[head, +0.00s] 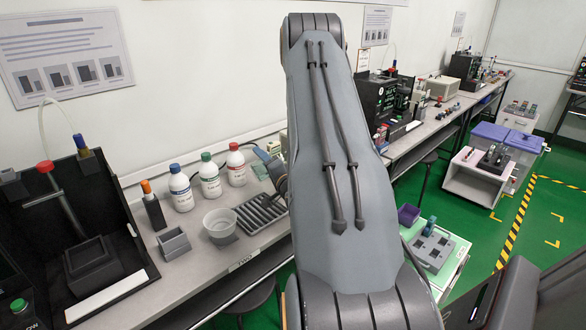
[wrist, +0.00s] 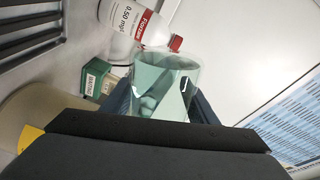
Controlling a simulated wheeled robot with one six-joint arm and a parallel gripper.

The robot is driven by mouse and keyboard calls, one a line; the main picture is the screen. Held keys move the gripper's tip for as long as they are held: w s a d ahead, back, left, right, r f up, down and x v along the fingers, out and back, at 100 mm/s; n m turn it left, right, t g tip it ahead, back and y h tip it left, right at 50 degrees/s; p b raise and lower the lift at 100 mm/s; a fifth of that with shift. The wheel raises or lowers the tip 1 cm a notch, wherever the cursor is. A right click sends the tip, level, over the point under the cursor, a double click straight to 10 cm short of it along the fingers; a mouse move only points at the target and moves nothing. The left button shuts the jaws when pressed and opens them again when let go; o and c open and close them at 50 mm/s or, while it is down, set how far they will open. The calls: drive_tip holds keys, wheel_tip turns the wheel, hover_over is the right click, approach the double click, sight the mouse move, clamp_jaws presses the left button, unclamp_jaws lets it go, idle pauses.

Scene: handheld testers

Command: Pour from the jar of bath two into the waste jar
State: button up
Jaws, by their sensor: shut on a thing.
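In the wrist view, my gripper (wrist: 158,112) is shut on a clear jar (wrist: 165,82) with pale green liquid, apparently the jar of bath two. The jar looks tilted in this rolled view; its true tilt is hard to tell. A round beige vessel (wrist: 38,108) with a yellow patch lies at the lower left of the wrist view, partly hidden by my gripper; it may be the waste jar.
White bottles with blue (head: 181,190), green (head: 210,178) and red (head: 236,167) caps stand along the wall. A dark slotted rack (head: 262,213) and a grey square cup (head: 173,243) flank the round jar. A small green labelled block (wrist: 95,80) shows behind the held jar.

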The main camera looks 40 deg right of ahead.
drive_tip(key=shift+d+r+m+p, duration=0.15)
drive_tip(key=shift+r+m+p, duration=0.55)
drive_tip(key=shift+m+p, duration=0.3)
idle(3.7)
drive_tip(key=f+n+b, duration=0.1)
drive_tip(key=n, duration=0.2)
drive_tip(key=shift+a+f+b, duration=0.2)
drive_tip(key=shift+f+b, duration=0.15)
drive_tip(key=d+r+n+p, duration=0.2)
drive_tip(key=d+r+n, duration=0.1)
drive_tip(key=r+n, duration=0.5)
drive_tip(key=shift+s+n, duration=0.4)
drive_tip(key=shift+n, duration=1.4)
